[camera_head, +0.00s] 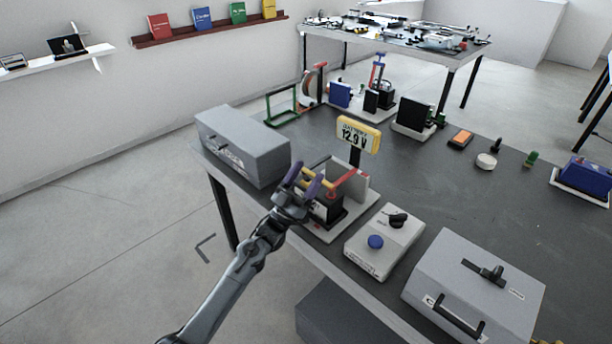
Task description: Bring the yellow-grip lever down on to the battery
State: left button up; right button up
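The black battery (328,209) sits in a pale stand at the table's near edge, with a meter (357,134) reading 12.9 V behind it. A lever with a yellow grip (319,162) is above and left of the battery, partly hidden by my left gripper. A red-handled lever (347,180) is beside it on the right. My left gripper (306,177) has purple fingers, spread apart near the yellow grip. Some yellow shows between the fingers; I cannot tell whether they touch it. My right gripper is not in view.
A grey box (243,146) stands close on the left. A panel with a blue knob (376,242) and a grey case (474,288) with a handle stand on the right. Several devices line the table's back. The table's middle right (450,195) is clear.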

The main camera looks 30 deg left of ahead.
pick_arm(q)
jog(key=shift+w+r, duration=0.15)
jog(key=shift+r, duration=0.05)
jog(key=shift+r+p, duration=0.35)
jog(key=shift+r, duration=0.25)
notch_tip(320, 180, up, 3)
jog(key=shift+f+p, duration=0.15)
jog(key=shift+p, duration=0.4)
jog(key=d+r+p, duration=0.1)
jog(key=d+r, duration=0.2)
jog(key=d, duration=0.3)
jog(key=s+d+r+p, duration=0.1)
jog(key=d+r, duration=0.2)
jog(key=d, duration=0.2)
jog(key=shift+d+r+p, duration=0.35)
jog(key=shift+r+p, duration=0.05)
jog(key=shift+s, duration=0.1)
